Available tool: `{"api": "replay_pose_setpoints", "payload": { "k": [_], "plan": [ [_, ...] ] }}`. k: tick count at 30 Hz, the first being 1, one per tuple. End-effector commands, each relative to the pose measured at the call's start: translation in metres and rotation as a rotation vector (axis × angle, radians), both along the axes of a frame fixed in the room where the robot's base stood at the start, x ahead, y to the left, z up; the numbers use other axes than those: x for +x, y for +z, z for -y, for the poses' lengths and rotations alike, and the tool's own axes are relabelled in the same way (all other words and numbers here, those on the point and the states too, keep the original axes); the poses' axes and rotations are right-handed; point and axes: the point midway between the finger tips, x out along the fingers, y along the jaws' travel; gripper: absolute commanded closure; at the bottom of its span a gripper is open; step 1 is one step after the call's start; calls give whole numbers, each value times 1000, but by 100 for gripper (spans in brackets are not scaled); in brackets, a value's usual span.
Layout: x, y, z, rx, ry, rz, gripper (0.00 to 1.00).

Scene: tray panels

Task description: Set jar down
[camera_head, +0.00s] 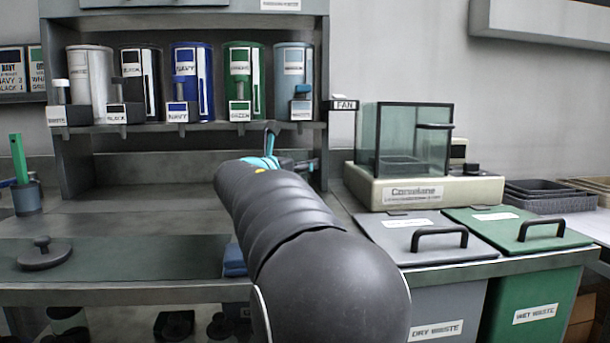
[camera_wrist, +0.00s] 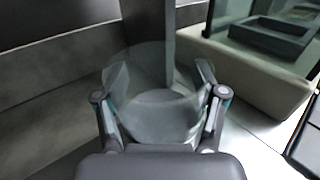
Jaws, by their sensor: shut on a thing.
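The jar (camera_wrist: 163,118) is a clear, round vessel, seen from above in the wrist view. My gripper (camera_wrist: 160,82) is shut on it, with one finger at each side. Whether the jar's base touches the grey bench is not clear. In the head view, my gripper is mostly hidden behind my own arm, with a bit of teal showing in front of the shelf unit's right post, and I cannot make out the jar there.
A cream balance with a glass enclosure (camera_head: 400,140) stands right of my gripper. Grey (camera_head: 425,236) and green (camera_head: 520,232) lidded waste bins stand before it. Several coloured canisters line the shelf above. A round knobbed lid (camera_head: 44,258) lies on the bench's left, which is largely clear.

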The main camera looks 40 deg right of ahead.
Motion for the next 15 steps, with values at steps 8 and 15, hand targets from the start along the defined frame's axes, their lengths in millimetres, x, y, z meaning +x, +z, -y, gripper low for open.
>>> {"api": "replay_pose_setpoints", "payload": {
  "k": [8,15],
  "plan": [
    [8,2,21,-2,0,2,85],
    [12,-19,31,-1,1,-2,85]
  ]
}}
